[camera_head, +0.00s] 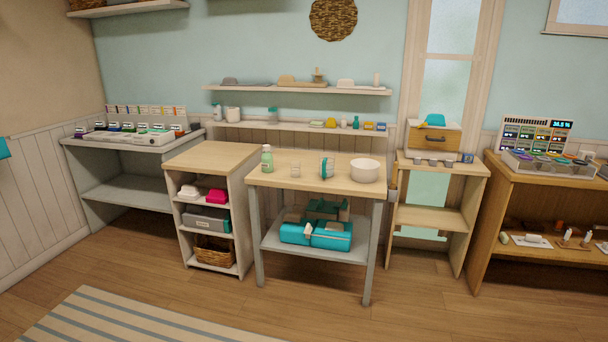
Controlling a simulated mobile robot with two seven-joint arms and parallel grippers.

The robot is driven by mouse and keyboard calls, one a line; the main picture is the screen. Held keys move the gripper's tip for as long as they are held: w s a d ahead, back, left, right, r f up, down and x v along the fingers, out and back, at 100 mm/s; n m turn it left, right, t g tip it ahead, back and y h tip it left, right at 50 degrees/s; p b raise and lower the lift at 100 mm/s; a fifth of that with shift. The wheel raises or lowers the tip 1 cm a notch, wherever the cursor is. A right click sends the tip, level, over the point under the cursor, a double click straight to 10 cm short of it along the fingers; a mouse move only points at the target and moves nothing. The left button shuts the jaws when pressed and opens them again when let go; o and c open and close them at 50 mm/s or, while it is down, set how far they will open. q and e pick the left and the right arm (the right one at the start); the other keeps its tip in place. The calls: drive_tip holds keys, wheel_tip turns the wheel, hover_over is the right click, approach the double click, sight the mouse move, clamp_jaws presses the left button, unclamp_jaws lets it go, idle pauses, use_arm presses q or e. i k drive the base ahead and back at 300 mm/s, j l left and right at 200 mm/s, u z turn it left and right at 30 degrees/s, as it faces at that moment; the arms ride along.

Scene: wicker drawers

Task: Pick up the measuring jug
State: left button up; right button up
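A clear vessel with teal on it (327,167), which looks like the measuring jug, stands upright on the wooden top of the middle table (270,178). It is small in the head view, so its handle and markings are hard to make out. A smaller clear cup (295,171) stands to its left, and a white bowl (364,171) stands close to its right. A green bottle with a white cap (267,158) is at the table's left. Neither of my grippers is in view.
The table's lower shelf holds a teal bag (316,235). A shelf unit (212,157) stands left of the table, and a small wooden stand with a drawer box (434,136) stands right. Wall shelves (298,90) run behind. The wooden floor in front is open, with a striped rug (120,318).

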sight(327, 160)
drive_tip(key=i+j, duration=0.15)
drive_tip(key=i, duration=1.15)
drive_tip(key=i+j+z, duration=0.25)
drive_tip(key=i+z, duration=0.2)
drive_tip(key=i+j+z, duration=0.85)
drive_tip(key=j, duration=0.2)
drive_tip(key=k+l, duration=0.05)
